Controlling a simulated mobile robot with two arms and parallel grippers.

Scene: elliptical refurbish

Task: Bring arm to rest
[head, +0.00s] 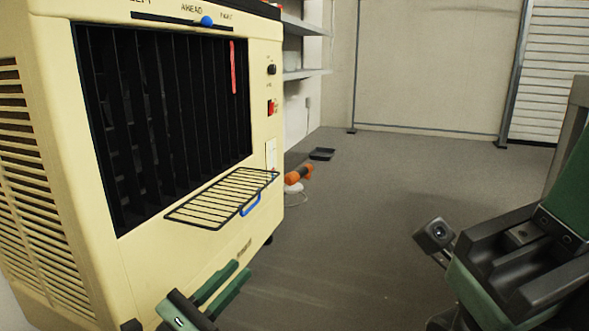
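My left gripper (242,269) shows at the bottom left of centre, in front of the lower front of a cream cooler-like machine (200,235). Its two green fingers lie side by side with a narrow gap and nothing visible between them. They point up and to the right, below the wire rack. My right arm (510,260), green and black, fills the lower right. A small camera (437,233) sits on its side. The fingers of my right gripper do not show.
A black wire rack (215,197) with a blue handle (250,205) sticks out from the machine's front. An orange tool-like object (299,175) and a dark tray (321,153) lie on the floor behind. Wall shelves (305,74) stand beyond. The middle floor (370,220) is clear.

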